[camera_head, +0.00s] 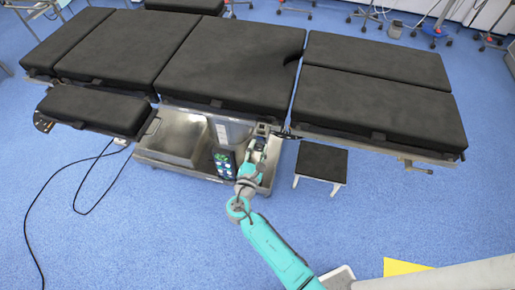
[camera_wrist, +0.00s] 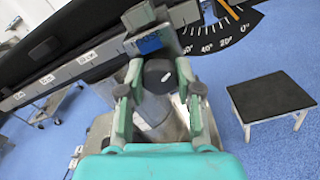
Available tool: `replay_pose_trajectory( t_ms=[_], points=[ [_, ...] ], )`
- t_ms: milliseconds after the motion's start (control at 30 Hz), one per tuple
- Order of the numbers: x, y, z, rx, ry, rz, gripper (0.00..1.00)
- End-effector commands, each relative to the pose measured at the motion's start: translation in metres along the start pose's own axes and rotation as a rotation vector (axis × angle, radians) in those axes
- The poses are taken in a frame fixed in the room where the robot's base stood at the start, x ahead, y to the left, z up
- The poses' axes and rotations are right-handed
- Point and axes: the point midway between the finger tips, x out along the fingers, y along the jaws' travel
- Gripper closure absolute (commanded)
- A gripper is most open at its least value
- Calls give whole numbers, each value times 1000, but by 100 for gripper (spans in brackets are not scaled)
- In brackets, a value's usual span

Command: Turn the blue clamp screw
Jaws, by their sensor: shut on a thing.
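The operating table (camera_head: 225,60) with black pads fills the upper middle of the head view. My gripper (camera_head: 262,133) is at its near side rail, below the gap between the middle and right pads. In the wrist view my gripper (camera_wrist: 161,60) has its two fingers on either side of the clamp and is shut on the clamp screw. A small blue part of the clamp screw (camera_wrist: 150,44) shows between the fingers. A dark rounded part (camera_wrist: 159,75) lies just below it. The fingers hide much of the screw, so its turn angle cannot be told.
An angle scale (camera_wrist: 225,32) with a pointer is just right of the clamp. The side rail (camera_wrist: 75,65) runs left. A black-topped stool (camera_head: 321,160) stands right of my arm. The table base (camera_head: 180,138) is close on the left. Blue floor is free nearer me.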

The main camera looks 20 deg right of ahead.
Motion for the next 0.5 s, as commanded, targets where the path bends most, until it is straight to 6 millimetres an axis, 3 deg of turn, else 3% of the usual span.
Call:
replay_pose_trajectory(
  t_ms=[500],
  points=[
    [0,-2,-1,-491,3,-2,100]
  ],
)
